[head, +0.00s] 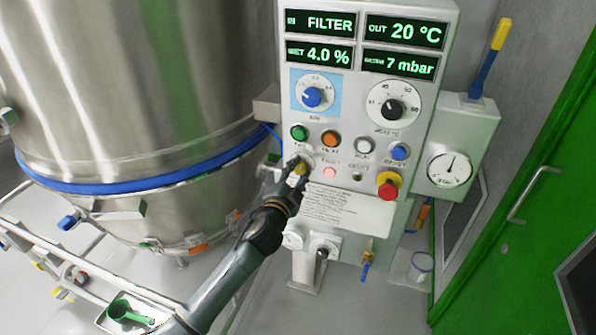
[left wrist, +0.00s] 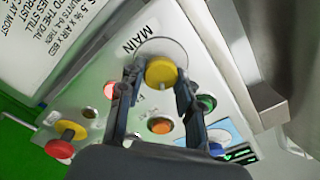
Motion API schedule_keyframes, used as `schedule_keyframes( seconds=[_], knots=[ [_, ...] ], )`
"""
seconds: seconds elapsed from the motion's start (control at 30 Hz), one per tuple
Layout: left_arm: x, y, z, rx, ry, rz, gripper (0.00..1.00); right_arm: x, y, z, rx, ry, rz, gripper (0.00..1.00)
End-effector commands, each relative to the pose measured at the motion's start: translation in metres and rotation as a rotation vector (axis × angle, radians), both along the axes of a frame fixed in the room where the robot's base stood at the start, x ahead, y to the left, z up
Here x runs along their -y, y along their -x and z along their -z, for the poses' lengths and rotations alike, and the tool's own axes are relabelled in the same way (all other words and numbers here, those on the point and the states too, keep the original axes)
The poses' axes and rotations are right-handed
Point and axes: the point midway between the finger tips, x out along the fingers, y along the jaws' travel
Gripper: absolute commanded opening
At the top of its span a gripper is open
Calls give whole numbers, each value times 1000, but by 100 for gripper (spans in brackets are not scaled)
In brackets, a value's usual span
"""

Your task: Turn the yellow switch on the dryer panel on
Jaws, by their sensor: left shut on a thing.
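The yellow switch (left wrist: 161,72) is a round knob on a pale disc under the word MAIN in the left wrist view. In the head view the yellow switch (head: 301,169) sits low on the left of the white dryer panel (head: 345,135), partly hidden by my gripper. My left gripper (head: 294,170) is at the panel with its fingers on either side of the knob, shut on it. The left wrist view shows the two fingers (left wrist: 160,78) flanking the knob. My right gripper is not in view.
Near the switch are a green button (head: 299,132), an orange button (head: 331,139), a lit red lamp (head: 330,172) and a red emergency knob (head: 388,188). A blue dial (head: 312,97) sits above. A steel vessel (head: 140,80) stands left, a green door (head: 530,200) right.

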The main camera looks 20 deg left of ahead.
Motion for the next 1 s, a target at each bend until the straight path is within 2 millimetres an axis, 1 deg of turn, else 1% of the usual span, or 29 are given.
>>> schedule_keyframes(
  seconds=[0.2,0.6,0.63,0.73,1.0],
  knots=[
    [0,0,1,0,-40,0,3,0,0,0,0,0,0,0],
    [0,0,1,1,-47,1,3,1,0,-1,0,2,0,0],
    [0,0,1,1,-47,1,37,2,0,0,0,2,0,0],
    [0,0,1,1,-46,1,57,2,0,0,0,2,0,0],
    [0,0,0,1,-45,1,58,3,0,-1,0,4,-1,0]
  ],
)
